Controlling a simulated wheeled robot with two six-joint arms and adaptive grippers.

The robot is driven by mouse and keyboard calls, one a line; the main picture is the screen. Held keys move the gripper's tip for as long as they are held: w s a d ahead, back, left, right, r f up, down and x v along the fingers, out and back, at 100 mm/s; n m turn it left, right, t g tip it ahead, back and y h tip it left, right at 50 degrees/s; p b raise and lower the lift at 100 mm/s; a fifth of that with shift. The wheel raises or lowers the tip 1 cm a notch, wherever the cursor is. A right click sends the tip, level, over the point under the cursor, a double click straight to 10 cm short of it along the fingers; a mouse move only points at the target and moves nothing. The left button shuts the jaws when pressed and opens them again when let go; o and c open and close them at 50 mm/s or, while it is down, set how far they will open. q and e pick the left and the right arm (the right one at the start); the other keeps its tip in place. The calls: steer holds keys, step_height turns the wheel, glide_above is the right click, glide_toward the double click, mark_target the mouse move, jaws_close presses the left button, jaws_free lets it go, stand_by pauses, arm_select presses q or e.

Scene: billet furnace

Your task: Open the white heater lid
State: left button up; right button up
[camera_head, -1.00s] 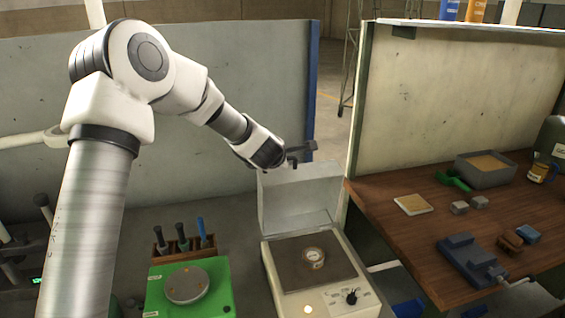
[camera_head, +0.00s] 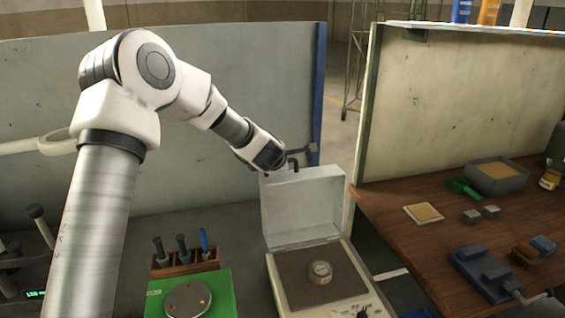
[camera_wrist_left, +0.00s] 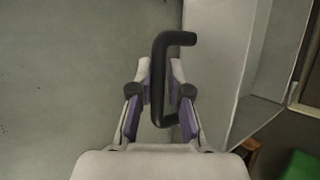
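The white heater (camera_head: 282,292) stands low in the middle of the head view. Its white lid (camera_head: 305,207) is raised, standing roughly upright at the back edge and exposing the dark top plate (camera_head: 293,279). A small round tin (camera_head: 320,272) sits on the plate. The lid's black handle (camera_wrist_left: 158,82) runs between the fingers of my left gripper (camera_wrist_left: 160,72) in the wrist view. The fingers lie close against both sides of the bar. The left gripper (camera_head: 290,160) also shows at the lid's top edge in the head view. My right gripper is out of view.
A green device with a round plate (camera_head: 188,299) and a wooden tool rack (camera_head: 187,262) stand left of the heater. A wooden workbench (camera_head: 400,232) with a blue vise (camera_head: 483,270) is at the right. Grey panels (camera_head: 230,120) rise behind.

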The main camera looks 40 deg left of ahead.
arm_select(q)
steer(key=shift+o, duration=0.8)
steer(key=v, duration=1.2)
steer(key=shift+s, duration=0.1)
